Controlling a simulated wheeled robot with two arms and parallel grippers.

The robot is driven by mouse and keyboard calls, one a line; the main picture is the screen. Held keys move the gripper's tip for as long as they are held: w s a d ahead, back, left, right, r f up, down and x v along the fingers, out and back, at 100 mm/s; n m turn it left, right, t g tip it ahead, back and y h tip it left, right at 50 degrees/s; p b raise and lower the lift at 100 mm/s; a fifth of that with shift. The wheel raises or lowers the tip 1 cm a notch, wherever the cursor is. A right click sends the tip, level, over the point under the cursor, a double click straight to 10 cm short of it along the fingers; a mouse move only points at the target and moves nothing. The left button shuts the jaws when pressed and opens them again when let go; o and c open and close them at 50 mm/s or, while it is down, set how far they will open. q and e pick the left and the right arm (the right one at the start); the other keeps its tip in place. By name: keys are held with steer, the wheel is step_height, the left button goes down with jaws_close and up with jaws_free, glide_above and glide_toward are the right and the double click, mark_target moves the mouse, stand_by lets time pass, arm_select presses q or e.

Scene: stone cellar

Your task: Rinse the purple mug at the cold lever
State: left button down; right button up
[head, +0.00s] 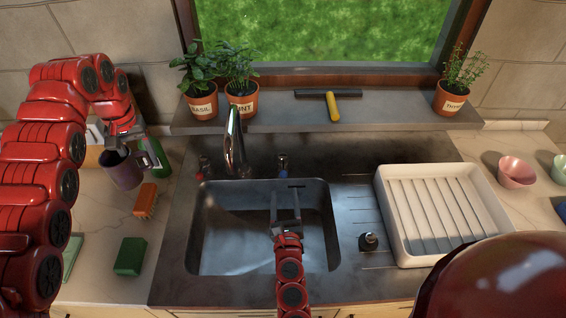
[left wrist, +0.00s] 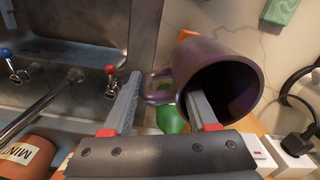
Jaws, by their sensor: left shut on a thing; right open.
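The purple mug (head: 123,172) is held above the counter left of the sink by my left gripper (head: 118,152). In the left wrist view the mug (left wrist: 245,62) has its opening towards the camera. Its handle lies between the fingers, and one finger overlaps the opening. The cold lever (head: 283,162) has a blue knob and stands right of the tap (head: 234,142); it also shows in the left wrist view (left wrist: 6,54). My right gripper (head: 286,208) is open and empty over the sink basin (head: 323,262). No water is seen running from the tap.
A red-knobbed lever (head: 204,165) stands left of the tap. An orange brush (head: 146,200) and a green block (head: 130,256) lie on the left counter. A white drying rack (head: 384,212) stands right of the sink. Potted herbs and a squeegee (head: 332,104) occupy the sill.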

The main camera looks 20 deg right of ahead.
mark_target(283, 169)
steer(key=w, duration=0.1)
steer(key=w+d+p, duration=0.1)
steer(key=w+r, duration=0.1)
steer(key=w, duration=0.1)
steer(key=shift+d+p, duration=0.15)
steer(key=shift+p, duration=0.25)
arm_select(q)
step_height(283, 169, up, 3)
steer(key=shift+s+r+p, duration=0.1)
steer(key=shift+s+p, duration=0.05)
steer(key=shift+p, duration=0.25)
arm_select(e)
steer(key=x, duration=0.4)
steer(key=shift+w+f, duration=0.3)
steer(key=shift+f, duration=0.05)
steer(key=shift+w+d, duration=0.25)
steer(key=shift+w, duration=0.25)
arm_select(q)
steer(key=shift+s+a+r, duration=0.1)
steer(key=shift+s+r, duration=0.1)
steer(key=shift+w, duration=0.1)
arm_select(e)
steer(key=shift+w, duration=0.15)
jaws_close()
